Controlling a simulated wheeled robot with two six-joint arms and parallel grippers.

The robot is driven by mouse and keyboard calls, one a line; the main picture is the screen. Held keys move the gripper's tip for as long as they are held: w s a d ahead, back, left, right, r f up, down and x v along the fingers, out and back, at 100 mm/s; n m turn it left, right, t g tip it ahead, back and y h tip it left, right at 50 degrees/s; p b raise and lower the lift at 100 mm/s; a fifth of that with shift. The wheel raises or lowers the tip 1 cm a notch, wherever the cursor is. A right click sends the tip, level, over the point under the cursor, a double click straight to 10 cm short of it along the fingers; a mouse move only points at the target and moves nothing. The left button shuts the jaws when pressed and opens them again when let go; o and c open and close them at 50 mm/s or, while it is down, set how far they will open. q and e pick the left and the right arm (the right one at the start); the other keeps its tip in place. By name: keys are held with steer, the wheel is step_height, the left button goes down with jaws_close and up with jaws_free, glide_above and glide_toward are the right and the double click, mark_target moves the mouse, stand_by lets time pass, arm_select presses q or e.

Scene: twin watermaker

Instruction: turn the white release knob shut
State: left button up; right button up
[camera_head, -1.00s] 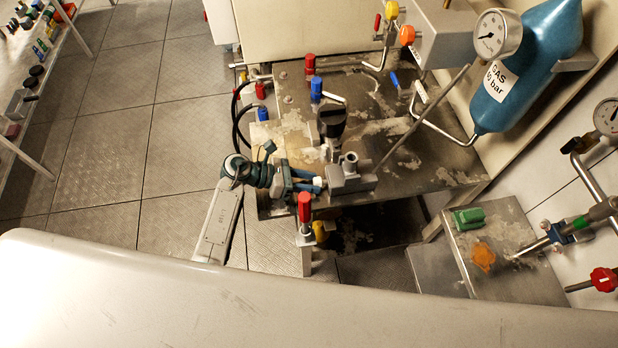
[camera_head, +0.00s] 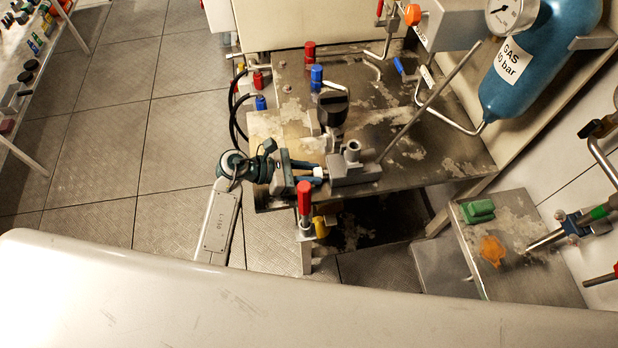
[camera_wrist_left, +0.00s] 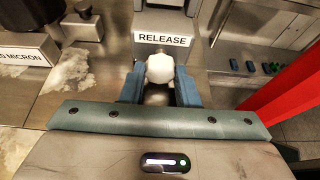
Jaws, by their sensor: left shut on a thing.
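The white release knob (camera_wrist_left: 160,68) sits between the two blue fingers of my left gripper (camera_wrist_left: 160,88) in the left wrist view, just in front of the RELEASE label (camera_wrist_left: 163,39). In the head view the small white knob (camera_head: 318,172) shows at the tips of my left gripper (camera_head: 312,178), beside a grey metal block (camera_head: 350,175). The gripper is shut on the knob. The knob's back side and stem are hidden. My right gripper is not in view.
A red-handled valve (camera_head: 304,197) stands close in front of the left gripper. A black knob (camera_head: 332,107) and blue knob (camera_head: 317,76) rise from the metal bench (camera_head: 440,150). A blue gas cylinder (camera_head: 525,70) is at the right. Open floor (camera_head: 110,110) lies left.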

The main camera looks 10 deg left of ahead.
arm_select(q)
steer(key=shift+f+m+t+b, duration=0.3)
steer(key=shift+m+b, duration=0.2)
steer(key=shift+b, duration=0.5)
steer(key=shift+s+r+m+t+b, duration=0.1)
steer(key=shift+r+m+t+b, duration=0.15)
steer(key=shift+b, duration=0.25)
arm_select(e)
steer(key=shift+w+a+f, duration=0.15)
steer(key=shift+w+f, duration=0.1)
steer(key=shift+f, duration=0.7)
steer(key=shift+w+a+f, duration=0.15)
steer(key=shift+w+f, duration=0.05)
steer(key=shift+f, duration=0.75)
arm_select(q)
steer(key=o, duration=0.7)
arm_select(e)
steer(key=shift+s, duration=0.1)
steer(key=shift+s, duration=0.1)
